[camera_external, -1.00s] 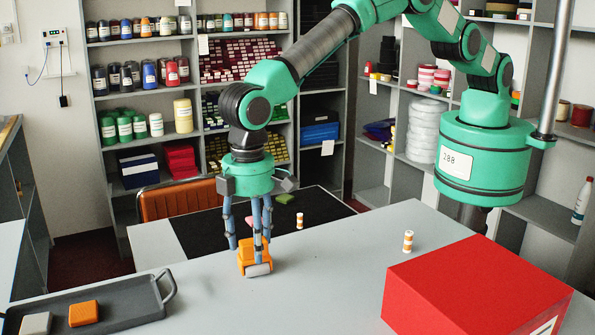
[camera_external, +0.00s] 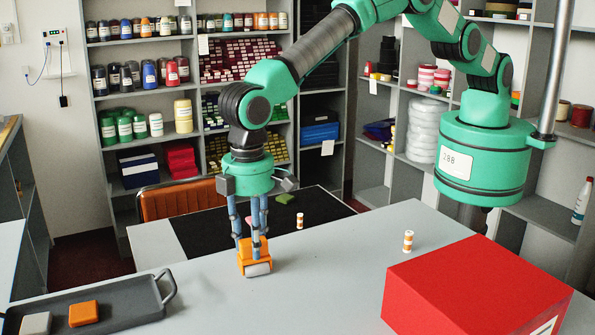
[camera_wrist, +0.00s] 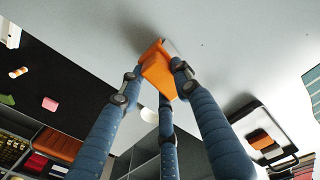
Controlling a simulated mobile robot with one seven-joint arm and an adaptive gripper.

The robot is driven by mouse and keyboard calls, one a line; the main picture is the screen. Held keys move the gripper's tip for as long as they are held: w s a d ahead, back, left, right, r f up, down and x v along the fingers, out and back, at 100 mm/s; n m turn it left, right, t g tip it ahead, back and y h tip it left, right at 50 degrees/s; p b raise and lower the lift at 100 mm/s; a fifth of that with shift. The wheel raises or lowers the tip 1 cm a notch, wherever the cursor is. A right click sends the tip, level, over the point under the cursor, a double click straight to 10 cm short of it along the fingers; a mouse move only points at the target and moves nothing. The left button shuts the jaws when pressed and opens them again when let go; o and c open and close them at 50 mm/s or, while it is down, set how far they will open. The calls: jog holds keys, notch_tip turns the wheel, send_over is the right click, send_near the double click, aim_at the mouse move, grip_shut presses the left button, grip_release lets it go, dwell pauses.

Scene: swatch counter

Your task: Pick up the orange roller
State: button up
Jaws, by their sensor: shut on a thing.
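The orange roller (camera_external: 254,257) has an orange body and a pale grey cylinder at its front. It is on the grey counter, below my gripper (camera_external: 252,240). My gripper points down, and its blue fingers are closed around the top of the roller. In the wrist view the orange roller (camera_wrist: 157,70) sits between the tips of my gripper (camera_wrist: 155,84), with the counter close behind it. The fingers hide part of its sides. No clear gap shows between the roller and the counter.
A dark tray (camera_external: 130,305) with an orange block (camera_external: 83,314) and a pale block (camera_external: 36,324) lies at lower left. A big red box (camera_external: 470,285) stands at right. Striped cylinders (camera_external: 408,241) (camera_external: 299,220) stand behind. The counter between roller and box is clear.

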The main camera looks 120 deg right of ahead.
jog(key=shift+r, duration=0.15)
jog(key=shift+r, duration=1.65)
jog(key=s+d+r+b, duration=0.1)
jog(key=s+d, duration=0.1)
jog(key=s, duration=1.3)
jog(key=shift+s+d+r+b, duration=0.2)
jog(key=shift+s+d+b, duration=0.15)
jog(key=shift+d+b, duration=0.05)
